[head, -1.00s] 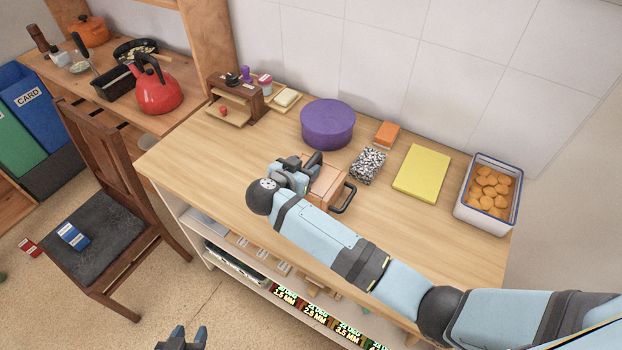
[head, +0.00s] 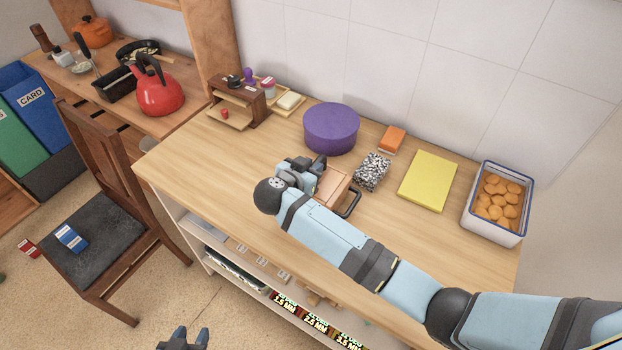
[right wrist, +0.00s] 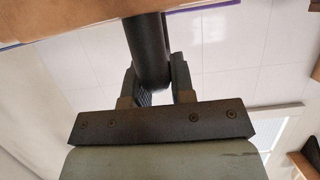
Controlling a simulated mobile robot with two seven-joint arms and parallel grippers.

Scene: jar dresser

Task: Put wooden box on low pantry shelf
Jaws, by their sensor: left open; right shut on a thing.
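The wooden box (head: 333,187) is light brown, with a dark handle showing at its right end, and is partly hidden behind my right arm. My right gripper (head: 302,172) is at the box's left end. In the right wrist view my right gripper (right wrist: 155,85) is shut around a dark round bar, a handle of the box, whose brown surface (right wrist: 60,20) fills the upper left. I cannot tell whether the box touches the counter. My left gripper (head: 183,341) is open and empty at the bottom edge. A low shelf (head: 235,262) runs under the counter.
The counter (head: 210,180) also holds a purple round box (head: 331,127), a speckled box (head: 372,171), a yellow block (head: 428,181), an orange block (head: 392,139) and a white tub (head: 495,205). A chair (head: 95,225) stands left. The counter's left part is clear.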

